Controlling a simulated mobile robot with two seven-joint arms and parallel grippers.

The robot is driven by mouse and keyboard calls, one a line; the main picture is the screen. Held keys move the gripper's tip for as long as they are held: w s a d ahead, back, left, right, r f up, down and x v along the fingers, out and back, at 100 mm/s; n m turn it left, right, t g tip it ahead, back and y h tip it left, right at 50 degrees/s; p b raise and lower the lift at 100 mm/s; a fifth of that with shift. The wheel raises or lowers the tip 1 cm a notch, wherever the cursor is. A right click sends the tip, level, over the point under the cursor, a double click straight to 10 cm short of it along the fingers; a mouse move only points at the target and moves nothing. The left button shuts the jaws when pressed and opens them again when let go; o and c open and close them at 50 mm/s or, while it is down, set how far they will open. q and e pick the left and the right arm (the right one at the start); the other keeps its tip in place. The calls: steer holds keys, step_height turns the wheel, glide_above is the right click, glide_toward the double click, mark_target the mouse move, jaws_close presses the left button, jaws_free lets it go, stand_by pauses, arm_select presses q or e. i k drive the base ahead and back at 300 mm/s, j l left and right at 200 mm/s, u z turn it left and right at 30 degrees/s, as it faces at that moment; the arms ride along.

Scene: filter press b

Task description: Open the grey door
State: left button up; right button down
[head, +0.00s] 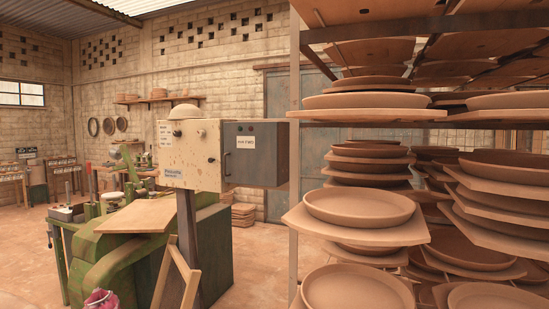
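A grey door (256,153) with a white label and a small dark handle at its left edge sits on the right side of a cream metal control box (188,153). It looks closed or nearly so, but I cannot tell for certain from this angle. The box stands on a dark post above a green machine. A large grey-blue door (291,112) is in the back wall, partly hidden by the box and the rack; it looks shut. Neither of my grippers shows.
A tall rack (294,82) of clay plates on boards fills the right side, close to the grey door. A green machine (130,247) with a wooden board (139,216) stands below the box. A small pink object (100,299) is at the bottom left. Bare floor (258,262) lies between machine and rack.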

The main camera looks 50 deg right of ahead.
mark_target(250, 156)
steer(key=z, duration=1.4)
steer(key=i+j+z, duration=0.1)
steer(key=z, duration=0.65)
steer(key=i+j+z, duration=0.2)
steer(key=j+z, duration=0.15)
steer(key=j, duration=0.2)
steer(key=i+j+z, duration=0.2)
steer(key=i+j, duration=0.1)
steer(key=j, duration=0.75)
steer(key=i+j+z, duration=0.1)
steer(key=j, duration=0.35)
